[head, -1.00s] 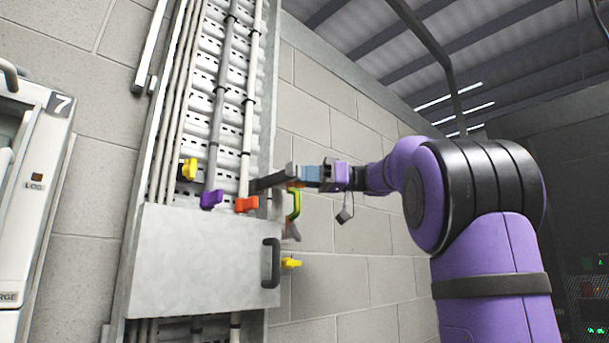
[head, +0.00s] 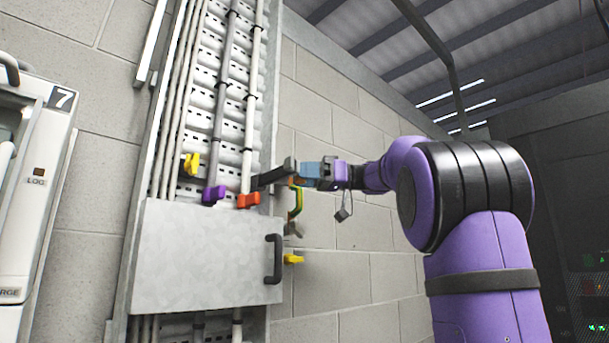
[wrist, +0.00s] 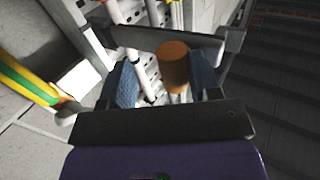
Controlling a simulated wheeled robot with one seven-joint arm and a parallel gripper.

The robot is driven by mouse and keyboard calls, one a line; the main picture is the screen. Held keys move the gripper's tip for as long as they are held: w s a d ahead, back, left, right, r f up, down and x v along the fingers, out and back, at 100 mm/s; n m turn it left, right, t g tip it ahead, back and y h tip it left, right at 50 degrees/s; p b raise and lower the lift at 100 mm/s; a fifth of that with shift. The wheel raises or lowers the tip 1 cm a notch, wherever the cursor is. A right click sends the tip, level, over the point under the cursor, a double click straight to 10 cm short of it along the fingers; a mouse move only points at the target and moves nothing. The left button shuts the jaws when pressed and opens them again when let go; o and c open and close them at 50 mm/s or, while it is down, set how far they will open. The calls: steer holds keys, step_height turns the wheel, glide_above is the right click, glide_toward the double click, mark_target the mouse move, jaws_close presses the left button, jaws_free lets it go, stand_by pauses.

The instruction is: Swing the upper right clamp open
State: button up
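The orange clamp (head: 248,200) sits at the upper right edge of the grey cover plate (head: 190,260) on the cable ladder. My gripper (head: 272,177) reaches in from the right, its dark fingertips just above and right of this clamp. In the wrist view an orange-brown round piece (wrist: 174,66) stands between my blue finger pads, closer to the right pad. A gap shows beside the left pad, so the fingers look open. I cannot tell whether the right pad touches it. The clamp's far side is hidden.
A purple clamp (head: 213,195) and a yellow clamp (head: 191,164) are to the left. Another yellow clamp (head: 293,258) is at the lower right, near the black handle (head: 274,259). A green-yellow cable (head: 296,203) hangs below my gripper. A white cabinet (head: 35,190) stands far left.

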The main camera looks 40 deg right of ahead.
steer(key=shift+f, duration=0.1)
steer(key=v, duration=1)
steer(key=shift+d, duration=0.15)
steer(key=shift+s+d, duration=0.15)
steer(key=shift+s, duration=0.05)
stand_by(1.1)
